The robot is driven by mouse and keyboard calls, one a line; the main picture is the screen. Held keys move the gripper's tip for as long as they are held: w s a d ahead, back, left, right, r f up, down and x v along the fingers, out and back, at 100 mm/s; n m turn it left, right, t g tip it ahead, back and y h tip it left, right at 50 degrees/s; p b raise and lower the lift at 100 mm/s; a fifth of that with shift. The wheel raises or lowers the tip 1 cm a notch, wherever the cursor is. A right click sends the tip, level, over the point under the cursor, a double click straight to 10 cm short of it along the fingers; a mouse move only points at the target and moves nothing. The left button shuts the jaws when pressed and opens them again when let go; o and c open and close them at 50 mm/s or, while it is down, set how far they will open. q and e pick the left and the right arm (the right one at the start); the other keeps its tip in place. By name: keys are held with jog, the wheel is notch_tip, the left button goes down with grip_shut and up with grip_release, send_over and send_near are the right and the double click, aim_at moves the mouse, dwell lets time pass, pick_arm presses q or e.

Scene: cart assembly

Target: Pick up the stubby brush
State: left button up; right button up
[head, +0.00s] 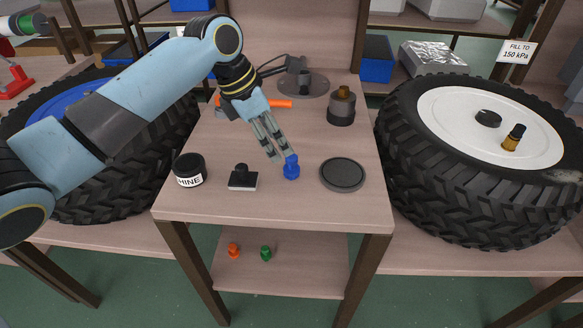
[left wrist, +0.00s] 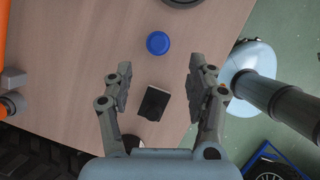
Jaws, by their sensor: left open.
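A small black block with an upright knob and a pale lower edge (head: 243,177) stands on the front left of the small table; it looks like the stubby brush, though bristles are not clear. In the left wrist view the black block (left wrist: 154,103) lies between the lines of my two fingers, beyond them. My left gripper (head: 283,158) is open and empty. In the head view its fingertips point down beside a small blue piece (head: 291,168), to the right of the block. The left wrist view also shows the open fingers (left wrist: 158,85). My right gripper is out of view.
A black lidded jar (head: 190,170) stands left of the block, a dark round disc (head: 343,174) to the right. Behind are an orange-handled tool (head: 282,103) and a dark cylinder with a brown top (head: 341,106). Large tyres (head: 440,195) flank the table (head: 275,209).

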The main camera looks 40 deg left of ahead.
aim_at(291, 156)
pick_arm(q)
jog(key=x, duration=0.2)
jog(key=b+x, duration=0.1)
jog(key=x, duration=0.5)
jog(key=shift+w+r+b, duration=0.1)
jog(key=shift+w+b, duration=0.2)
jog(key=shift+w, duration=0.1)
jog(key=c, duration=1.1)
jog(key=shift+r, duration=0.15)
notch_tip(291, 156, up, 5)
jog(key=shift+s+d+f+p, duration=0.15)
jog(key=shift+f+p, duration=0.1)
jog(key=shift+p, duration=0.35)
jog(key=s+d+r, duration=0.2)
jog(key=s, duration=0.1)
jog(key=s+d+r+p, duration=0.1)
jog(key=s+d+r, duration=0.1)
jog(key=s, duration=0.1)
jog(key=s+d+r+p, duration=0.1)
jog(key=s+r, duration=0.1)
jog(key=s, duration=0.1)
jog(key=shift+s+d+r, duration=0.15)
jog(key=shift+s+d, duration=0.25)
